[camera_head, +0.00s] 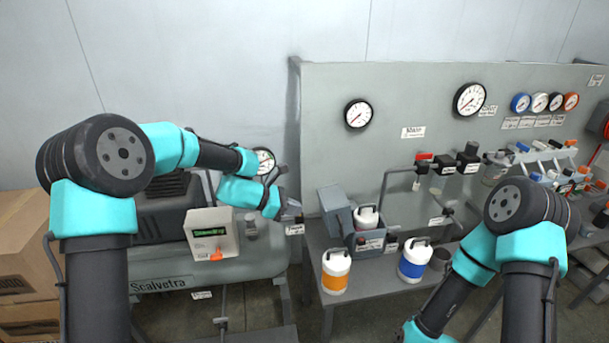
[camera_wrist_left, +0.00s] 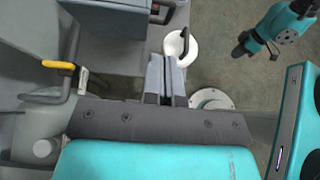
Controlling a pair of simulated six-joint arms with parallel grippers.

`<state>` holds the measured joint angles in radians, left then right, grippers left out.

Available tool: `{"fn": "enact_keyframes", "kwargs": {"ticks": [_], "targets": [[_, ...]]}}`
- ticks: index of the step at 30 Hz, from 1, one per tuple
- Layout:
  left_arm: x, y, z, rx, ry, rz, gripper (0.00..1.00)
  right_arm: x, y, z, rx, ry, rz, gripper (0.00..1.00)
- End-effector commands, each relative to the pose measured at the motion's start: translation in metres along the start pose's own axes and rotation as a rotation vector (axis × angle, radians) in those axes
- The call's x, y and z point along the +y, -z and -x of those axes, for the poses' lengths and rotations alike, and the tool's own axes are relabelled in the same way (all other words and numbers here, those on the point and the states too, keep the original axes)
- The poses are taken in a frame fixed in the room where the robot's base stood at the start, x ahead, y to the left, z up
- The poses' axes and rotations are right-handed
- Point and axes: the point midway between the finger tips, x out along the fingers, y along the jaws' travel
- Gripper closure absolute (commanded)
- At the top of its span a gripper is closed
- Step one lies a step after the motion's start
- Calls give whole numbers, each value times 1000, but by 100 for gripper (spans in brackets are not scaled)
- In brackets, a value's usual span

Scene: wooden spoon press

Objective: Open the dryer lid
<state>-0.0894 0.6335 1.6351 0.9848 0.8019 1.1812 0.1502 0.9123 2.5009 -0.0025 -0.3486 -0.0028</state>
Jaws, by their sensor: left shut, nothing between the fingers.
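A small blue-grey box (camera_head: 369,240), which I take to be the dryer, stands at the left end of the grey bench. Its lid (camera_head: 336,198) stands tilted up at the box's left side. A white canister (camera_head: 367,217) sits in the box. My left gripper (camera_head: 292,209) is to the left of the lid and looks apart from it. In the left wrist view its fingers (camera_wrist_left: 166,80) are together and empty. My right gripper is out of the head view. A dark-ended part of my right arm shows in the left wrist view, its fingers unclear.
An orange-banded canister (camera_head: 336,272) and a blue-banded canister (camera_head: 415,260) stand on the bench (camera_head: 375,284). A grey compressor tank (camera_head: 250,264) with a control box (camera_head: 211,234) is at left. Gauges and valves line the back panel (camera_head: 330,120).

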Motion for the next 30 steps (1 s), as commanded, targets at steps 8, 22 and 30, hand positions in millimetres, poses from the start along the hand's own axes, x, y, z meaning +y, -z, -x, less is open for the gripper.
{"fn": "enact_keyframes", "kwargs": {"ticks": [8, 22, 30], "targets": [[-12, 55, -8, 116, 3, -78, 100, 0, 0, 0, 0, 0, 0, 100], [-124, 301, 5, 589, 283, -774, 100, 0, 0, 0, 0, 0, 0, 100], [-216, 380, 21, 579, 548, -1378, 100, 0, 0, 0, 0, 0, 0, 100]]}}
